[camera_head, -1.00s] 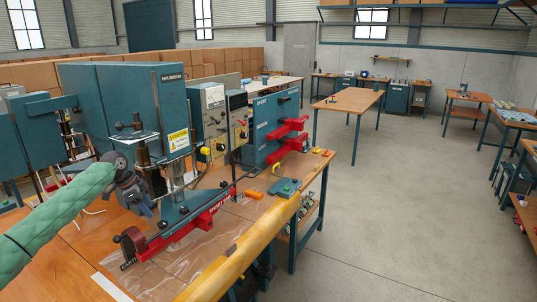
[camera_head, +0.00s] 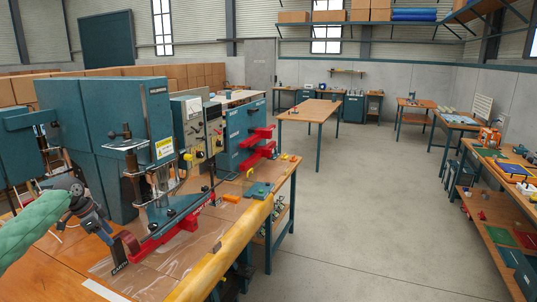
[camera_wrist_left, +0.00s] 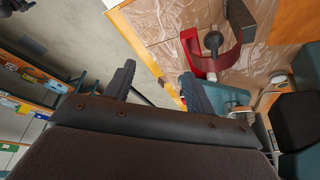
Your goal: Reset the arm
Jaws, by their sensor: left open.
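My left arm, in a green quilted sleeve, comes in from the left in the head view. Its gripper (camera_head: 106,236) is beside the near end of the red-based welding machine (camera_head: 160,210), close to the red clamp arm. In the left wrist view the two dark fingers (camera_wrist_left: 158,84) are spread apart with nothing between them. The red curved end of the machine (camera_wrist_left: 222,62) shows beyond the fingers, apart from them. My right gripper is not in view.
The wooden bench (camera_head: 62,262) has clear plastic film and a yellow padded front edge (camera_head: 222,252). Teal machine cabinets (camera_head: 105,125) stand behind. The grey floor (camera_head: 350,220) is open to the right, with workbenches (camera_head: 492,212) at the far right.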

